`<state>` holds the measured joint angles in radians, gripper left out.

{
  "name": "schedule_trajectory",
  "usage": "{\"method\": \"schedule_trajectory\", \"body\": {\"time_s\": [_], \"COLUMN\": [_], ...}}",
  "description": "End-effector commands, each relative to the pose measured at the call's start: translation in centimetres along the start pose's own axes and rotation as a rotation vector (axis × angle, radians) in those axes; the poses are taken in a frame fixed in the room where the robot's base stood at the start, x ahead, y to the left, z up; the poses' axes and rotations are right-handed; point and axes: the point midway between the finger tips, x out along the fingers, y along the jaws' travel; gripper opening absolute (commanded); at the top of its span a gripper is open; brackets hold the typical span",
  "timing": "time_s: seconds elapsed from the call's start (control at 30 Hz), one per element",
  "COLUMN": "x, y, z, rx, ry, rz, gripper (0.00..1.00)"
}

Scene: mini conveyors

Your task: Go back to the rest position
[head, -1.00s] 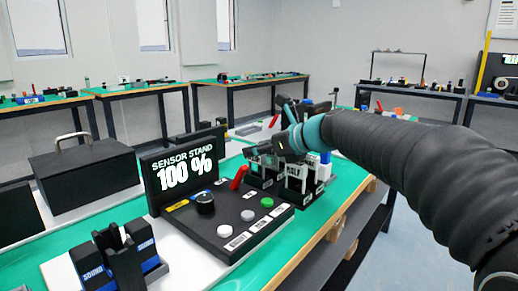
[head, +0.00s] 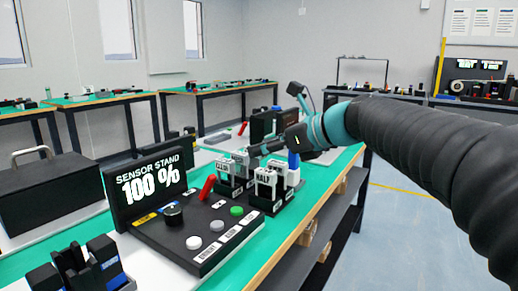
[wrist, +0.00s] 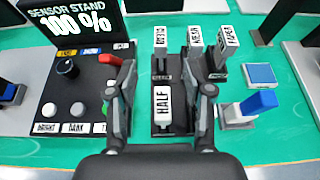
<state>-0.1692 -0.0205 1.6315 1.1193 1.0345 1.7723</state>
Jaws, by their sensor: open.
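My gripper (wrist: 167,78) is open, with its two dark fingers apart and nothing between them in the wrist view. In the head view it (head: 262,150) is just above and behind the label blocks, at the end of my black arm. The sensor stand (head: 150,180) has a screen reading "100 %", a dark knob (head: 173,213) and several buttons. A white block marked "HALF" (wrist: 163,105) stands in a black holder, seen between the fingers in the wrist view. More white labelled blocks (wrist: 195,42) stand in black holders beyond it.
A blue-topped white block (wrist: 258,102) and a blue square pad (wrist: 260,74) are right of the holders. A black box with a handle (head: 50,190) is at the left. Other benches line the walls. The floor (head: 400,230) at the right is clear.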

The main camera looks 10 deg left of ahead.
Motion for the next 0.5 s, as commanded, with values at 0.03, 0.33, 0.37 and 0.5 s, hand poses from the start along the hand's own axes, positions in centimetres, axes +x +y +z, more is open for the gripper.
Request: {"method": "schedule_trajectory", "body": {"time_s": [0.03,0.33,0.37,0.5], "x": [0.0,-0.4,-0.7,-3.0], "y": [0.0,0.3,0.5,1.9], "z": [0.0,-0.7,-1.1,-4.7], "rx": [0.000,-0.043,-0.070,-0.297], "ry": [0.000,0.020,0.033,0.143], "rz": [0.000,-0.009,-0.014,-0.043], "gripper": [0.51,0.51,0.51,0.51]}}
